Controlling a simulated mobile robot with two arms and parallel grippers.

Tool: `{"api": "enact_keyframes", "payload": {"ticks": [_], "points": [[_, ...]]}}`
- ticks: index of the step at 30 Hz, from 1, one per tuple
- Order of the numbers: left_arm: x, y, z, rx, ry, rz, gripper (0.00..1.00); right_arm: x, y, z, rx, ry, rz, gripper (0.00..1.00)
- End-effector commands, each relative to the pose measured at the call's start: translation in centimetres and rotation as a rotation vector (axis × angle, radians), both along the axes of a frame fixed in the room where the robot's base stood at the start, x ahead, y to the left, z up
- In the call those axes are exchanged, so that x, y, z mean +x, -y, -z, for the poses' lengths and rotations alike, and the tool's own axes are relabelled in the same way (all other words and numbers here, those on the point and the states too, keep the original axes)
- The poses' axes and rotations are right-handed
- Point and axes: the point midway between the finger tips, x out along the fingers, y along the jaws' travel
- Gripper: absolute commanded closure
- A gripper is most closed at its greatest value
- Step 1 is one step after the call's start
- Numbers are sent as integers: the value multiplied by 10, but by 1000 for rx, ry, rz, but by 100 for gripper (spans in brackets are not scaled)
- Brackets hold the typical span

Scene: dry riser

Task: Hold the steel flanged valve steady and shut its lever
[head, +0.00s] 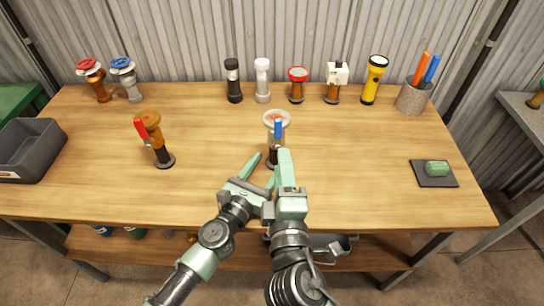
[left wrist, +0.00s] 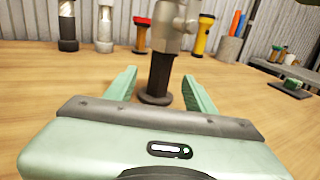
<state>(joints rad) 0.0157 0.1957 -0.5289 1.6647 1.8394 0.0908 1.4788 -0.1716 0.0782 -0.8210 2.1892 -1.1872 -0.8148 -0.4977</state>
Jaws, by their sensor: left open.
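The steel flanged valve (head: 270,117) stands upright on a dark post near the middle of the table. Its blue lever (head: 278,128) points toward me on the near side. In the left wrist view the grey valve body (left wrist: 178,38) sits on its black post (left wrist: 161,76); the lever is not visible there. My left gripper (head: 262,167) is open just in front of the valve. In the wrist view its fingers (left wrist: 160,78) lie either side of the post without touching it. My right gripper (head: 284,156) is close to the near side of the valve; its finger gap is hidden.
A brass-coloured valve with a red lever (head: 152,121) stands to the left. Several valves and flashlights, including a yellow flashlight (head: 374,79), line the back edge. A grey bin (head: 30,150) is at left, and a dark mat (head: 424,180) with a green block (head: 437,168) at right.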

Motion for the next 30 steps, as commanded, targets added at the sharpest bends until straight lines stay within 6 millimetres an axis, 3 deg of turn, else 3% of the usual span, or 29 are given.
{"api": "enact_keyframes", "payload": {"ticks": [7, 18, 19, 24, 25, 30], "points": [[26, 12, 0, 0, 0, -2, 45, 0, 0, 0, 0, 0, 0, 64], [31, 15, -1, 0, 1, -1, 45, 0, 0, 0, 0, 0, 0, 64], [31, 15, -1, 0, 1, -1, 48, 0, 0, 0, 0, 0, 0, 64], [31, 15, -1, 0, 1, -1, 96, 0, 0, 0, 0, 0, 0, 64], [31, 15, -1, 0, 1, -1, 100, 0, 0, 0, 0, 0, 0, 64], [31, 15, 0, 0, 0, -1, 100, 0, 0, 0, 0, 0, 0, 64]]}}
